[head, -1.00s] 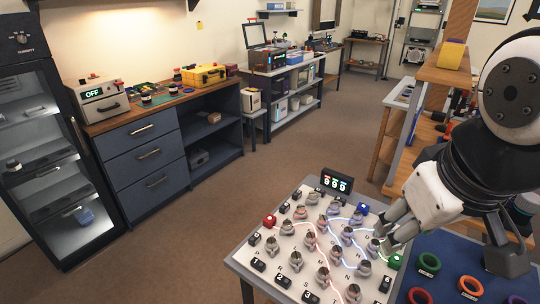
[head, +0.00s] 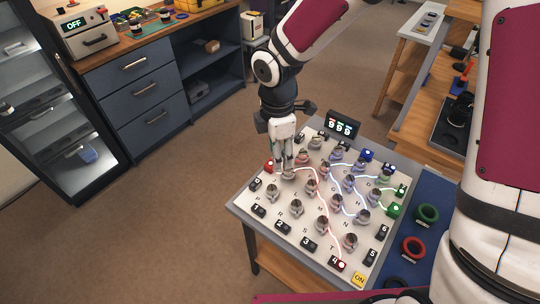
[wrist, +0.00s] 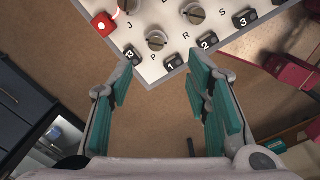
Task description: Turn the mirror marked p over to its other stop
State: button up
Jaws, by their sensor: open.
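The mirror marked P (wrist: 156,40) is a small grey knob on a round base, near a corner of the white board (head: 250,200). In the head view it appears to be the knob (head: 271,190) near the board's left corner, but its letter is too small to read there. My gripper (head: 283,163) points down over that left part of the board. In the wrist view my gripper (wrist: 162,78) is open and empty. The P mirror shows just past the gap between the teal finger pads, apart from both. Which stop it rests at is unclear.
Other knob mirrors stand close by, including R (wrist: 193,12). A red block (wrist: 102,24) and black numbered blocks (wrist: 172,63) line the edge. Glowing light paths cross the board. A lit display (head: 342,124) stands behind. A blue mat (head: 435,190) with coloured rings lies right.

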aim_at(271, 188)
jog(key=shift+n, duration=0.5)
jog(key=f, duration=0.5)
jog(key=a+f, duration=0.1)
jog(key=f, duration=0.9)
jog(key=shift+w+a+f, duration=0.15)
jog(key=shift+w+a, duration=0.1)
grip_shut()
